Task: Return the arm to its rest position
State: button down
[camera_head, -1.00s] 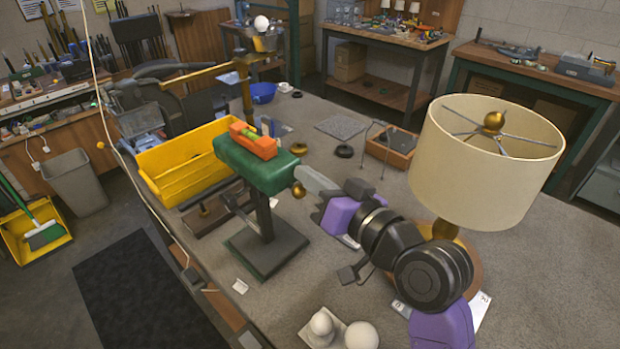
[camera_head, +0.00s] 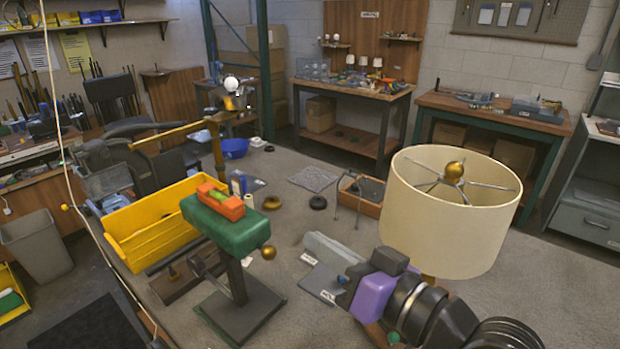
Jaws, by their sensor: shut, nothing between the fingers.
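My gripper (camera_head: 314,243) is shut and empty, pointing left over the grey tabletop. My purple and black arm comes in from the lower right and passes in front of the lamp's lower part. The lamp's cream shade (camera_head: 450,225) stands upright at the right with a brass ball (camera_head: 454,171) on top; its base is mostly hidden. A green padded stand (camera_head: 225,222) is left of my gripper, with an orange level (camera_head: 220,203) lying on it. A brass ball (camera_head: 268,252) shows at the pad's right end, apart from my fingertips.
A yellow bin (camera_head: 150,235) is left of the stand. Behind my gripper are a wooden tray (camera_head: 362,206), dark rings (camera_head: 318,202) and a grey mat (camera_head: 314,178). A flat grey-blue piece (camera_head: 322,284) lies under my gripper. Open tabletop lies between the stand and the tray.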

jog(key=w+d+r+m+t+h, duration=0.1)
jog(key=d+r+m+t+h, duration=0.15)
jog(key=d+t, duration=0.35)
jog(key=s+d+f+m+t+h, duration=0.1)
jog(key=s+d+f+m+h, duration=0.2)
jog(key=s+d+f+h, duration=0.5)
jog(key=s+d+f+g, duration=0.1)
jog(key=s+f, duration=0.3)
jog(key=s, duration=0.5)
jog(key=s+d+f+n+g+h, duration=0.1)
jog(key=s+d+f+g, duration=0.1)
jog(key=s+f, duration=0.3)
jog(key=s+d+f+n+g, duration=0.1)
jog(key=s+f, duration=0.4)
jog(key=s, duration=0.9)
jog(key=shift+d+g, duration=0.2)
jog(key=shift+g, duration=0.3)
